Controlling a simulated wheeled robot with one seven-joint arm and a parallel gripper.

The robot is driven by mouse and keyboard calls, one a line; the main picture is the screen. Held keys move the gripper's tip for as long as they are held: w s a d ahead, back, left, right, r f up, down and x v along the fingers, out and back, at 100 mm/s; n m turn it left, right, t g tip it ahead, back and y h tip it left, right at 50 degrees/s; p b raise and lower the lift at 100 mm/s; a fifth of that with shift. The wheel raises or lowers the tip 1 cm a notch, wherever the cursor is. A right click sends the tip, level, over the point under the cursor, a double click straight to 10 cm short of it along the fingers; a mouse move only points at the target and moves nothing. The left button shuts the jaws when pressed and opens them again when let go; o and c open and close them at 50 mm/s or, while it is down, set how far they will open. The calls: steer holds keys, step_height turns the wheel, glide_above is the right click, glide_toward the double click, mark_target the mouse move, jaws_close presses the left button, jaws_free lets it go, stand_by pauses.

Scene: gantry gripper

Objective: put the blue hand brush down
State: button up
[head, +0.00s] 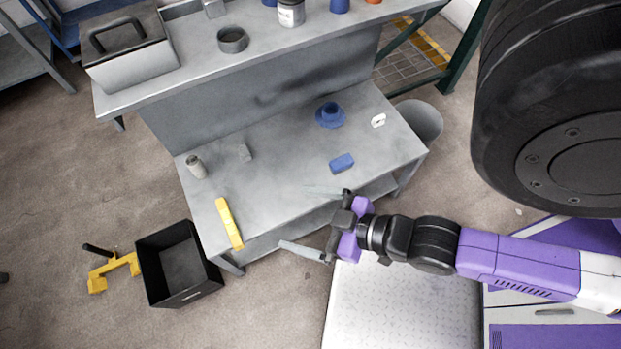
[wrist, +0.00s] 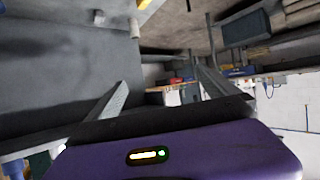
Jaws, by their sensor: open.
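A small blue block-shaped thing (head: 342,163), which looks like the blue hand brush, lies on the lower grey bench top near its front right. No bristles can be made out. My gripper (head: 294,216) is open and empty in front of the bench's front edge, to the left of and nearer than the blue thing, and apart from it. Its two grey fingers are spread wide. In the wrist view the fingers of my gripper (wrist: 162,84) are also apart with nothing between them. I cannot make out the brush in the wrist view.
The bench (head: 275,165) also holds a blue round item (head: 330,116), a white ring-like piece (head: 378,121), a grey can (head: 196,167), a grey block (head: 244,153) and a yellow bar (head: 229,223). A black bin (head: 152,277) stands on the floor. The bench's middle is clear.

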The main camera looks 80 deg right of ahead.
steer(key=s+a+r+n+t+y, duration=0.1)
steer(key=s+a+r+t+y, duration=0.1)
steer(key=r, duration=0.7)
steer(key=shift+a+r, duration=0.2)
steer(key=shift+a, duration=0.4)
stand_by(0.4)
